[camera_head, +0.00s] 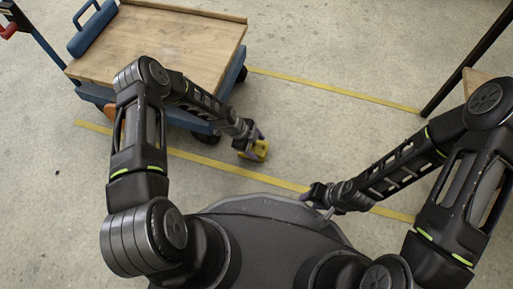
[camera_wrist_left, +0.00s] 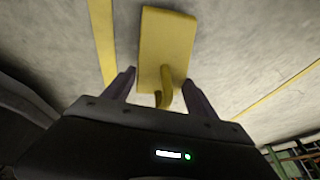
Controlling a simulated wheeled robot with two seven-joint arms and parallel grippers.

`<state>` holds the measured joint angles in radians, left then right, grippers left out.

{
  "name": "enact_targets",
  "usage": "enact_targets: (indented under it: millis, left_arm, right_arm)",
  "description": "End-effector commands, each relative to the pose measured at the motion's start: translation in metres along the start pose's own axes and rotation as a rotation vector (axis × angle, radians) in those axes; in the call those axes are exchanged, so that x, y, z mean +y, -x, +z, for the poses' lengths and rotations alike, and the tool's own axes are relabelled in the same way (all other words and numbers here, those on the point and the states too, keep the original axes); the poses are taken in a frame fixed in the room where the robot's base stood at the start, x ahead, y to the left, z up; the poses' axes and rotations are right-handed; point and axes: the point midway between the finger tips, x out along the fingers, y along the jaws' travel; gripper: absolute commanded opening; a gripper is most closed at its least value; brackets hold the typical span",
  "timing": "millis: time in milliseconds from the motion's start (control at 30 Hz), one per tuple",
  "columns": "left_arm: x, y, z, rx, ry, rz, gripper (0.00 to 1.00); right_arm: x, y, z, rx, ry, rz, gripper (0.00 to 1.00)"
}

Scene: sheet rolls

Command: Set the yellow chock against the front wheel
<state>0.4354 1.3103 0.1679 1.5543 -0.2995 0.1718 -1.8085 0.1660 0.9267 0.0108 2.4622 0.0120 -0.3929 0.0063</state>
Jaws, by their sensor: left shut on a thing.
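The yellow chock (camera_head: 261,149) is in my left gripper (camera_head: 251,145), close above or at the floor; I cannot tell if it touches. In the left wrist view the chock (camera_wrist_left: 165,45) has a broad flat face and a curved handle, which sits between the fingers of my left gripper (camera_wrist_left: 160,78). The cart (camera_head: 160,45) has a wooden deck and blue frame. Its dark near wheel (camera_head: 206,137) shows under the near right corner, left of the chock with a gap between them. My right gripper (camera_head: 314,196) is away to the right; its fingers are too small to read.
Yellow floor lines (camera_head: 330,90) run beside and in front of the cart. Something orange (camera_head: 108,109) shows under the cart's left corner. A dark post (camera_head: 465,65) and a wooden edge stand at the right. The floor right of the chock is clear.

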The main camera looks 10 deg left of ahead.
Motion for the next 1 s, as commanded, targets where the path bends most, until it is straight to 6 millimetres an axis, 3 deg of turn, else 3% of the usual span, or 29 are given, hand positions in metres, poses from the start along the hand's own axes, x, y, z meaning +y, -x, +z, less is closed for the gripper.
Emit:
enact_targets:
  millis: [100,433,467,733,1000]
  left_arm:
    - [0.0019,-0.0126,0.0051,0.000,0.000,-0.002,0.06]
    - [0.0019,-0.0137,0.0058,0.000,-0.001,-0.002,0.06]
    - [0.0025,-0.0140,0.0061,0.000,0.000,-0.001,0.67]
    - [0.0024,-0.0130,0.0056,0.000,0.000,-0.001,0.88]
    - [0.0022,-0.0121,0.0052,0.000,0.000,-0.001,0.88]
  right_arm:
    - [0.0023,-0.0062,-0.0008,0.001,-0.001,-0.001,0.36]
    - [0.0026,-0.0073,-0.0008,0.001,-0.001,-0.002,0.36]
    - [0.0027,-0.0075,-0.0009,0.001,-0.001,-0.002,0.36]
    - [0.0023,-0.0064,-0.0009,0.001,-0.001,-0.002,0.36]
    - [0.0020,-0.0055,-0.0008,0.000,-0.001,-0.001,0.36]
